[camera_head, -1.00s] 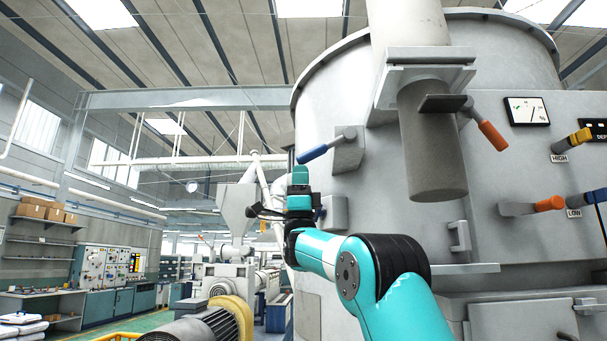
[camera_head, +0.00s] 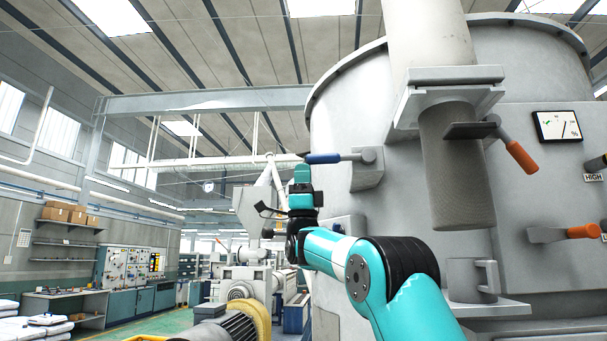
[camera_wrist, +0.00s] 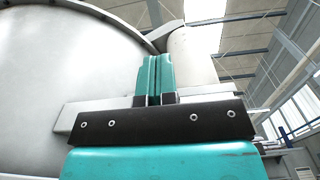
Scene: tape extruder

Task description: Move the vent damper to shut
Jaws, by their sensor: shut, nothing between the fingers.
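A lever with a blue grip (camera_head: 325,158) sticks out to the left from a grey box on the big grey vessel. It lies nearly level. A second lever with an orange grip (camera_head: 521,157) slants down to the right from a dark plate on the vertical outlet pipe (camera_head: 458,185). No label shows which one is the vent damper. My gripper (camera_head: 302,172) points up, just below the blue grip's left end; I cannot tell if they touch. In the wrist view its teal fingers (camera_wrist: 154,80) are pressed together and empty. The blue lever is not clear there.
The grey vessel (camera_head: 345,105) fills the right side. Another orange-gripped lever (camera_head: 582,231) and a gauge (camera_head: 557,125) are at the far right. A bracket with a handle (camera_head: 474,280) is below the pipe. Machinery with a motor (camera_head: 225,328) stands low, left of my arm.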

